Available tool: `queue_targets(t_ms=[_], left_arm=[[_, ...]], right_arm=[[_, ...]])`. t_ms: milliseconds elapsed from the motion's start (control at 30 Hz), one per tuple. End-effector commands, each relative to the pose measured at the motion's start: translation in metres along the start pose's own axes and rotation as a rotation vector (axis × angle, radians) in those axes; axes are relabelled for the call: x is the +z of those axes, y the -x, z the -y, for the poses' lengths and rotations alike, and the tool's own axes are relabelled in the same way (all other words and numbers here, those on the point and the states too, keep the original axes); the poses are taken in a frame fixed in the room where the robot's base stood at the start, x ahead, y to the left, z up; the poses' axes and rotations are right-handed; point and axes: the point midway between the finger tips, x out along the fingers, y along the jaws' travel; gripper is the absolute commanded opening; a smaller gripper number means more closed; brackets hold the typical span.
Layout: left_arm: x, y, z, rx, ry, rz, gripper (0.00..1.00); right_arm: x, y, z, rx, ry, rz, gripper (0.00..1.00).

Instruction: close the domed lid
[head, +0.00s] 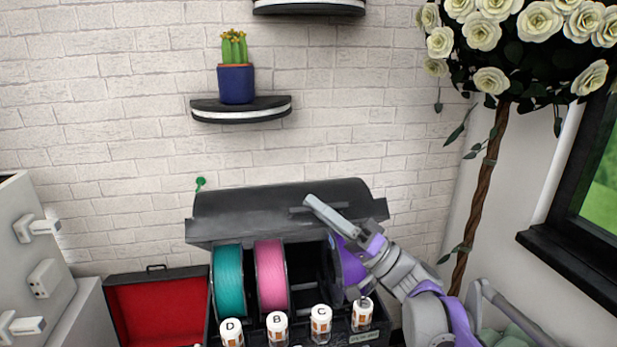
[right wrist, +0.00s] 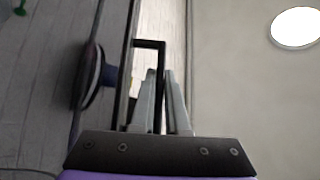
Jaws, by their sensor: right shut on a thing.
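The domed lid (head: 250,203) is dark grey and stands raised above a black box holding filament spools, whose front is open. My right gripper (head: 312,204) reaches up from the lower right to the lid's front, its fingers at the lid's thin black handle (head: 296,210). In the right wrist view the black handle (right wrist: 149,44) runs down between the fingertips of my right gripper (right wrist: 161,76), which is shut on it. My forearm hides part of the box's right side. My left gripper is not in view.
A teal spool (head: 228,282), a pink spool (head: 270,276) and a purple spool (head: 347,272) sit under the lid. Several white-capped lettered jars (head: 277,322) stand in front. A red-lined open case (head: 155,310) is at left. A cactus shelf (head: 240,112) hangs above.

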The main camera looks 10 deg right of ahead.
Motion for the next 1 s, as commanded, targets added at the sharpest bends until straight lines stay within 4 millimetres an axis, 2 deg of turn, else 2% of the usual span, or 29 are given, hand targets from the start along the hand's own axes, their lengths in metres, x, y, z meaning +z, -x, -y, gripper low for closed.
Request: queue_targets(t_ms=[33,233,500,733,1000], left_arm=[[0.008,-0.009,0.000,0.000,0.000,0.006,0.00],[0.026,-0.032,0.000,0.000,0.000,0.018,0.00],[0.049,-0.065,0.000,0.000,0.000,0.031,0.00],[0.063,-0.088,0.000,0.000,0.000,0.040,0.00],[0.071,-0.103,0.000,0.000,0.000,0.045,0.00]], right_arm=[[0.015,0.015,-0.002,-0.031,0.028,0.000,0.00],[0.061,0.062,-0.006,-0.159,0.158,-0.001,0.00],[0.116,0.117,-0.027,-0.151,0.151,0.000,0.00],[0.147,0.148,-0.049,-0.150,0.149,0.000,0.00],[0.165,0.166,-0.066,-0.150,0.149,0.001,0.00]])
